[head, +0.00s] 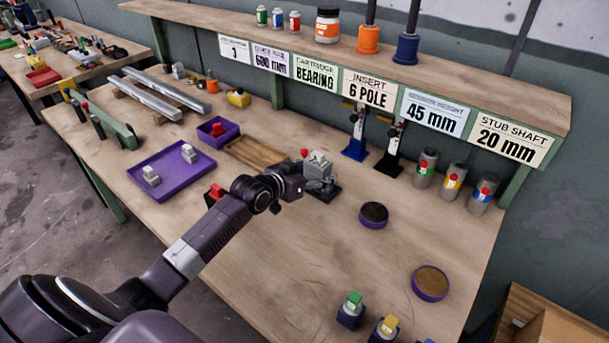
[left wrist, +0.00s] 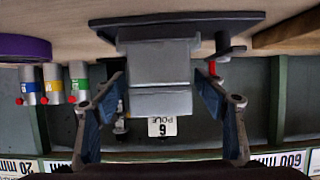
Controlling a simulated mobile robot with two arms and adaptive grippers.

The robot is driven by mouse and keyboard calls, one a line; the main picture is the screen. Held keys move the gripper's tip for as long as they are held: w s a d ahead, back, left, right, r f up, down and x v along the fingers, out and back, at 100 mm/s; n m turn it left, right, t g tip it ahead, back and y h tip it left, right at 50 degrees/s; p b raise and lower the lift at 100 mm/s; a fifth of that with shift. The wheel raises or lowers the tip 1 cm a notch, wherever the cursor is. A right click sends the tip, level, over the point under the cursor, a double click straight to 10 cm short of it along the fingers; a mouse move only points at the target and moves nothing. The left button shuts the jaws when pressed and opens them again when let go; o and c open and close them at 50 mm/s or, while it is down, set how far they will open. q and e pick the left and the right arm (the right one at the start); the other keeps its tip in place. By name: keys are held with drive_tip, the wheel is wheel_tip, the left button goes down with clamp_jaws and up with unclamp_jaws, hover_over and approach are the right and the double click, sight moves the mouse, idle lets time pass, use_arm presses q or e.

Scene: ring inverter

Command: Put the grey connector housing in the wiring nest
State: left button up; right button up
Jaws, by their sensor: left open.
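A grey block-shaped fixture (head: 317,164) on a dark base plate stands mid-table, with a red knob at its side; I take it for the wiring nest. In the left wrist view, its grey body (left wrist: 158,65) appears upside down, with a lighter grey block (left wrist: 160,101), likely the connector housing, at its top. My left gripper (head: 303,184) is open at the fixture, its fingers (left wrist: 160,90) on either side of the grey blocks. Contact cannot be told. Two similar grey pieces (head: 151,175) (head: 189,153) stand in the purple tray (head: 165,200). My right gripper is not in view.
A small purple bin (head: 205,136) and a wooden tray (head: 254,152) lie left of the fixture. Behind stand two tool stands (head: 356,143) (head: 391,155) and several grey cylinders (head: 425,168). Round purple dishes (head: 374,222) (head: 431,289) lie to the right, with bare tabletop between.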

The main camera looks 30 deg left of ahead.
use_arm(q)
drive_tip(key=v, duration=1.1)
drive_tip(key=shift+s, duration=0.2)
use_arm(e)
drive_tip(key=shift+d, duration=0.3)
use_arm(q)
drive_tip(key=shift+r, duration=0.1)
